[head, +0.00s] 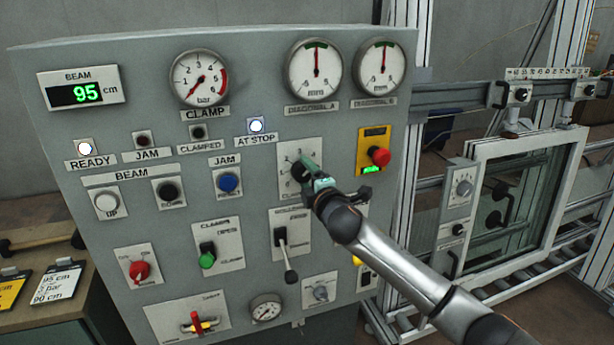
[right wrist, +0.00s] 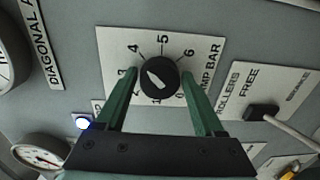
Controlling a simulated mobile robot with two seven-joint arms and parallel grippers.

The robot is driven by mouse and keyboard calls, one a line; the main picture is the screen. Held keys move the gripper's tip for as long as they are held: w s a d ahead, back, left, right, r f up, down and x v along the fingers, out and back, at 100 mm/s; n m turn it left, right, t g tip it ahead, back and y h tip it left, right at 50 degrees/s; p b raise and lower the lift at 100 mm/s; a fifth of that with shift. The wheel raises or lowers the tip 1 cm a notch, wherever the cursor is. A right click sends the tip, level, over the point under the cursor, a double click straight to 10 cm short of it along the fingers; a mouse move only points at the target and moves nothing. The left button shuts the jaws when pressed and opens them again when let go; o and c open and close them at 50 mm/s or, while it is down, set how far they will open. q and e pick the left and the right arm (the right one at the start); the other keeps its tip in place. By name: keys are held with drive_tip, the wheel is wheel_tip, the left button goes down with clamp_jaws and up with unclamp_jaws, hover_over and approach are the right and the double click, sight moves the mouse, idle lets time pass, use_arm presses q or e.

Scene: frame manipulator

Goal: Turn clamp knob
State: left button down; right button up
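The clamp knob (right wrist: 159,78) is a round black dial with a white pointer mark, on a white plate (right wrist: 112,45) with numbers around it and the words "MP BAR" showing. In the right wrist view its pointer slants from upper left to lower right. My right gripper (right wrist: 159,74) is open, with one green finger on each side of the knob. A small gap seems to show on both sides. In the head view the right gripper (head: 314,182) is at the plate (head: 290,155) and partly hides the knob. My left gripper is not in view.
The clamp gauge (head: 200,78) has its needle near the low end. A red stop button (head: 380,156) is right of the plate, and a lever (head: 286,255) is below it. A blue button (head: 228,183) is to the left. A white frame (head: 480,150) stands at the right.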

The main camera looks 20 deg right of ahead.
drive_tip(key=o, duration=0.3)
drive_tip(key=shift+s, duration=0.15)
drive_tip(key=s+b, duration=0.1)
drive_tip(key=s, duration=1.1)
drive_tip(key=shift+d+r+b, duration=0.2)
drive_tip(key=shift+r+b, duration=0.1)
drive_tip(key=shift+r, duration=0.05)
drive_tip(key=shift+s, duration=0.1)
drive_tip(key=s+a+f+m+g+y, duration=0.1)
drive_tip(key=s+a+f+m+g, duration=0.2)
drive_tip(key=f, duration=0.5)
drive_tip(key=s+f+m, duration=0.2)
drive_tip(key=s+f, duration=0.3)
drive_tip(key=f, duration=0.4)
drive_tip(key=s+a+f+m+g+y, duration=0.1)
drive_tip(key=s+a+f+m+g, duration=0.15)
drive_tip(key=f, duration=0.55)
drive_tip(key=s+f+m+g, duration=0.1)
drive_tip(key=s+f+m, duration=0.3)
drive_tip(key=s+f, duration=0.3)
drive_tip(key=s+f+m+g, duration=0.1)
drive_tip(key=s+f+m, duration=0.4)
drive_tip(key=s, duration=0.8)
wheel_tip(320, 180, down, 3)
drive_tip(key=shift+s+d+r, duration=0.15)
drive_tip(key=shift+d+r, duration=0.05)
drive_tip(key=shift+d, duration=0.2)
